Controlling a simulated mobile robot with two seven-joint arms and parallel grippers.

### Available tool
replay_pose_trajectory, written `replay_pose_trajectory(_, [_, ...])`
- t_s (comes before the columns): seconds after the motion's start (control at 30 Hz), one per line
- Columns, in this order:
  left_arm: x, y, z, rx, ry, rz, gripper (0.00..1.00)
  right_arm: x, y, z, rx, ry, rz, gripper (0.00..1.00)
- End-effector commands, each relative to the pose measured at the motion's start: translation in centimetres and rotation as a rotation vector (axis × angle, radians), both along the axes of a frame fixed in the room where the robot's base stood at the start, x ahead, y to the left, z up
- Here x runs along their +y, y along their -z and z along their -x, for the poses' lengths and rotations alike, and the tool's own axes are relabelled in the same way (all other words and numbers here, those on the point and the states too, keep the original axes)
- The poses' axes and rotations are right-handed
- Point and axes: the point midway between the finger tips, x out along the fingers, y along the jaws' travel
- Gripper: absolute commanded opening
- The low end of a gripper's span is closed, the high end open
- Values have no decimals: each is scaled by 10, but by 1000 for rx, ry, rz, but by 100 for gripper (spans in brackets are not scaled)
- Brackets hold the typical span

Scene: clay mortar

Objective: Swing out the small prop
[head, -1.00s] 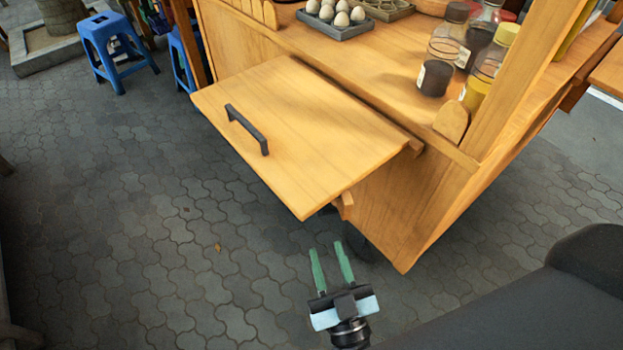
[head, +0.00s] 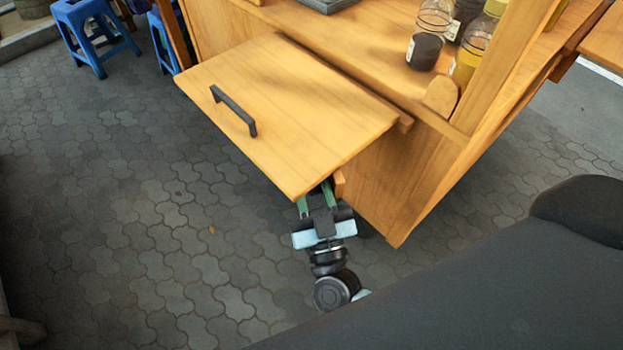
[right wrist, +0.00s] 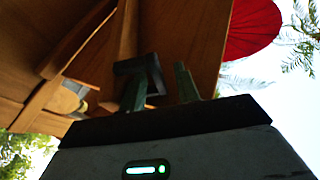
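The wooden flap (head: 285,110) with a dark handle (head: 233,110) sticks out from the cart's front. A small wooden piece, likely the prop (head: 339,184), shows under the flap's near right corner; most of it is hidden. My right gripper (head: 317,195) is just below that corner, its green fingers apart, the tips partly under the flap. The small piece is right beside the right finger. In the right wrist view the gripper (right wrist: 160,88) points up at the shaded wooden underside (right wrist: 185,40). A dark block (right wrist: 138,66) shows at the left finger; contact cannot be told. My left gripper is out of view.
The cart's wooden side panel (head: 390,185) stands close right of the gripper. Jars (head: 425,45) stand on the counter above. Blue stools (head: 95,35) are at the far left. The paved floor (head: 130,210) left of the flap is clear.

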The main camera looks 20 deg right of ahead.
Motion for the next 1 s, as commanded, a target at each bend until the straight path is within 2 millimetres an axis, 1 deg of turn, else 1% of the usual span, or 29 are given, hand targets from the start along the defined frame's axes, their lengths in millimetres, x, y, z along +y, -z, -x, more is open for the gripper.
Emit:
replay_pose_trajectory(0.13, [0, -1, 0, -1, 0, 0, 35, -1, -2, -5, 1, 0, 0, 32])
replay_pose_trajectory(0.37, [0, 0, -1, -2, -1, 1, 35, -1, -2, -6, 1, 0, 0, 32])
replay_pose_trajectory(0.6, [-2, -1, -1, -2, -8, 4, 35, -1, -2, -5, 1, 0, 0, 0])
replay_pose_trajectory(0.9, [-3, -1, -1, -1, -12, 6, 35, 0, -2, -5, 1, 0, 0, 0])
replay_pose_trajectory(1.0, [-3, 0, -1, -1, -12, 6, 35, 4, -1, -7, 2, -4, -1, 0])
